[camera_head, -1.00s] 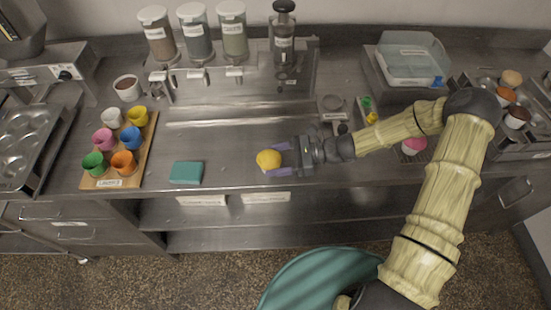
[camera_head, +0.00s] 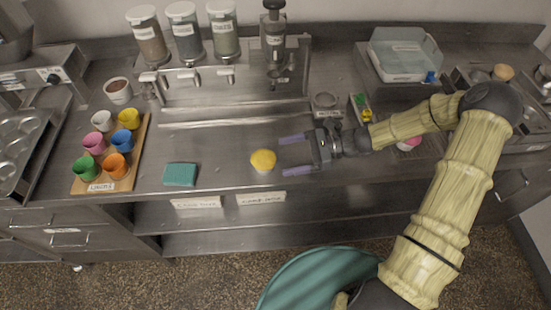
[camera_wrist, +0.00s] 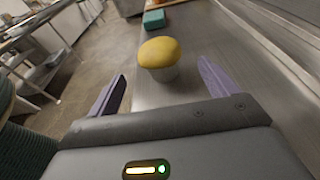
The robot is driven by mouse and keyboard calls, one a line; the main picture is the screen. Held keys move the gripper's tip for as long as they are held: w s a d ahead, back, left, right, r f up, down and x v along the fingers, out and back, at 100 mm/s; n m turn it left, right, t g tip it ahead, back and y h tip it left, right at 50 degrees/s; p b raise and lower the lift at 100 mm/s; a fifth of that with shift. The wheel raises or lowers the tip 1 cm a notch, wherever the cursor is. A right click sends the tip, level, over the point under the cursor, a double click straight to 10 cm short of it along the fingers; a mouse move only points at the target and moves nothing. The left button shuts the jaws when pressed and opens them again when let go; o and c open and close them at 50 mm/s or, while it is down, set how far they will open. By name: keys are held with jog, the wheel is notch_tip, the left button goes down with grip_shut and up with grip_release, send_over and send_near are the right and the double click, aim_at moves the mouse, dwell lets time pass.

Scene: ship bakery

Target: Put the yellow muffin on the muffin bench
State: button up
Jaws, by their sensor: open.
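The yellow muffin (camera_head: 263,160) stands upright on the steel counter near its front edge, above two white labels on the counter's front. In the wrist view the muffin (camera_wrist: 159,56) shows a yellow top and a pale cup, just beyond the fingertips. My gripper (camera_head: 284,155) is open and empty to the right of the muffin, with its purple fingers pointing at it and a small gap between. The label (camera_head: 262,198) below the muffin and the label (camera_head: 197,203) to its left are too small to read surely. I cannot tell which part is the muffin bench.
A teal block (camera_head: 180,174) lies left of the muffin. Further left, a wooden board (camera_head: 78,184) holds several coloured cups. Jar dispensers (camera_head: 185,34) stand at the back. A clear bin (camera_head: 403,56) and small items are at the right. The counter behind the muffin is clear.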

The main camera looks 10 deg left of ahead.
jog(key=v, duration=0.6)
jog(key=shift+b, duration=0.4)
jog(key=shift+s, duration=0.1)
jog(key=shift+s+f+n+h, duration=0.1)
jog(key=shift+s+n+h, duration=0.3)
jog(key=shift+h, duration=0.1)
jog(key=s+n+h, duration=0.1)
jog(key=s+d+n+h, duration=0.1)
jog(key=h, duration=0.1)
jog(key=s+f+n+h, duration=0.1)
jog(key=s, duration=0.1)
jog(key=shift+d+f+g+h, duration=0.1)
jog(key=shift+d+g+h, duration=0.2)
jog(key=shift+d+g, duration=0.1)
jog(key=s+d+r+n+t+h, duration=0.6)
jog(key=d+r+n+t+h, duration=0.1)
jog(key=d+r+n+h, duration=0.2)
jog(key=d+n, duration=0.1)
jog(key=n, duration=0.1)
jog(key=shift+d+n+h, duration=0.3)
jog(key=shift+d, duration=0.1)
jog(key=shift+r, duration=0.1)
